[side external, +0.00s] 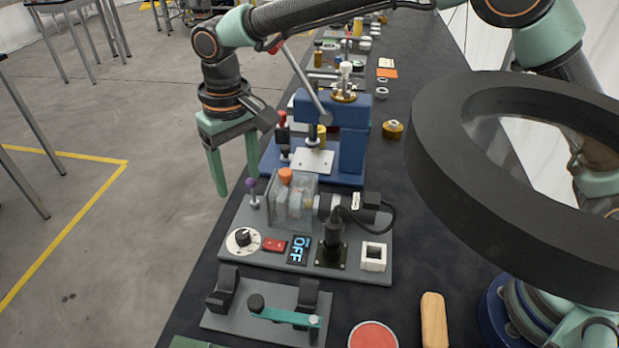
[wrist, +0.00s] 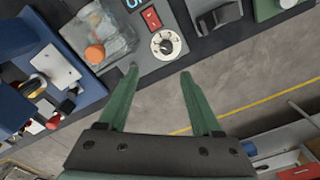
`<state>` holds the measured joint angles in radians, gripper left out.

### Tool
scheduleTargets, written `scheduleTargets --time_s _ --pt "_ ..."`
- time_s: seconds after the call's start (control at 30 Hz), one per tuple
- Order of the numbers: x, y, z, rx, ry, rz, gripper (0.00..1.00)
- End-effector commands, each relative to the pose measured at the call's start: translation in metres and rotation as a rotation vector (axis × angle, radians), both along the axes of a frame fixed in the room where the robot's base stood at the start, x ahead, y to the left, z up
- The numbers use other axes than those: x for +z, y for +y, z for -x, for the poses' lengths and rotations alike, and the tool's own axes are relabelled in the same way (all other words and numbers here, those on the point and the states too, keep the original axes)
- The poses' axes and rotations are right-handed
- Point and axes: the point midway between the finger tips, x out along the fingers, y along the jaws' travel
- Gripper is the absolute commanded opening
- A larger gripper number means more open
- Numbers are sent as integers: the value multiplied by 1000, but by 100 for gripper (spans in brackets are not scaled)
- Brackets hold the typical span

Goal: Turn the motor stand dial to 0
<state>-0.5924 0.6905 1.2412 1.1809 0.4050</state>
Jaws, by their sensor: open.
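The motor stand (side external: 345,270) is a grey plate on the dark bench with a clear box, a motor and a small display reading OFF (side external: 299,250). Its dial (side external: 243,241) is a white disc with a black knob at the plate's left front corner. In the wrist view the dial (wrist: 166,44) lies just beyond and between the fingertips. My gripper (side external: 238,193) has green fingers, open and empty, pointing down above and behind the dial in the side view. The gripper also shows in the wrist view (wrist: 159,72). The dial's numbers are too small to read.
A red switch (side external: 275,244) sits beside the dial. A purple-topped post (side external: 252,190) stands close to my fingers, near the clear box with an orange cap (side external: 286,177). A blue press (side external: 340,130) stands behind. A large black ring (side external: 440,180) hangs at right. Open floor lies left.

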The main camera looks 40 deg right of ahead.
Motion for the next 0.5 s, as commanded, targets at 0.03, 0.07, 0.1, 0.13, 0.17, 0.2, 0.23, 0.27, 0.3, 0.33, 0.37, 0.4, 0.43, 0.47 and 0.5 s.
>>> scheduleTargets --time_s 0.03,0.07,0.1,0.13,0.17,0.2,0.23,0.27,0.3,0.33,0.37,0.4,0.43,0.47,0.5 --pt "-5 6 1 3 6 4 66" --pt "-8 8 1 4 9 6 66" --pt "-10 9 2 5 11 7 66" --pt "-11 10 2 5 12 7 66" --pt "-13 11 2 5 12 7 66" --pt "-15 11 2 5 13 9 66" --pt "-18 11 2 5 14 9 66" --pt "-21 11 2 5 14 10 66" --pt "-26 11 2 5 14 10 66" --pt "-31 11 3 5 15 10 66" --pt "-36 11 3 5 15 10 66" --pt "-43 11 2 5 15 10 66" --pt "-49 11 3 5 16 10 66" --pt "-55 11 3 5 15 10 66" --pt "-63 11 3 5 16 10 66"
